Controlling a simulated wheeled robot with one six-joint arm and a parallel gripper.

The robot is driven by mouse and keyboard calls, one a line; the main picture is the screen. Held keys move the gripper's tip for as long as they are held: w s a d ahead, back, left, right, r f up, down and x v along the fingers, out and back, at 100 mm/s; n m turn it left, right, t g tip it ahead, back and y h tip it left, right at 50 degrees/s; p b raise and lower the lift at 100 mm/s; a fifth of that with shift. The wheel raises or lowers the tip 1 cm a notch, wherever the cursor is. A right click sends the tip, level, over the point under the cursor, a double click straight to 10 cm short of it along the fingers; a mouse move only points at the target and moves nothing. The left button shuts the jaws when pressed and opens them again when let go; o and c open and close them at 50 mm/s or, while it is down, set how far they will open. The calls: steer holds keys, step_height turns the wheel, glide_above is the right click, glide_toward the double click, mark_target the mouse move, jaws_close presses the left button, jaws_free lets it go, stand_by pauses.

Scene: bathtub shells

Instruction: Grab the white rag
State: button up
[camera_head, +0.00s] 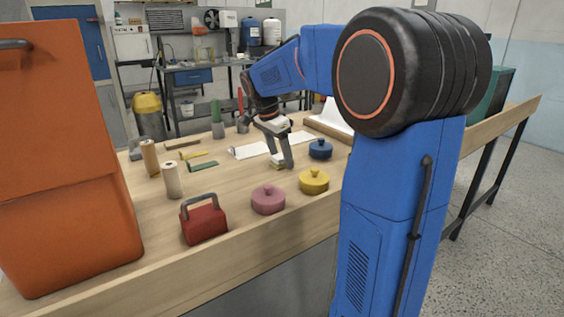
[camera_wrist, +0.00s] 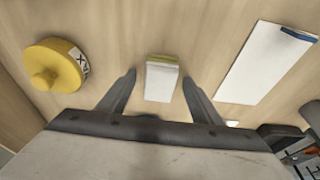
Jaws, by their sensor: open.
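A small white folded-looking piece with a yellow-green edge (camera_wrist: 161,84) lies on the wooden workbench in the wrist view. It may be the white rag; I cannot tell if it is cloth. My gripper (camera_wrist: 159,77) is open, with one finger on each side of this piece and a visible gap on both sides. In the head view my gripper (camera_head: 281,156) points down at the bench, and the white piece (camera_head: 277,158) is partly hidden behind the fingers.
A yellow lidded pot (camera_head: 314,181), a pink one (camera_head: 268,200) and a blue one (camera_head: 320,149) stand near the gripper. A red handled box (camera_head: 203,221) and an orange case (camera_head: 70,170) are at the left. White sheets (camera_head: 249,151) lie behind.

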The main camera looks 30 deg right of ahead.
steer(key=c, duration=1.1)
steer(key=shift+c, duration=0.2)
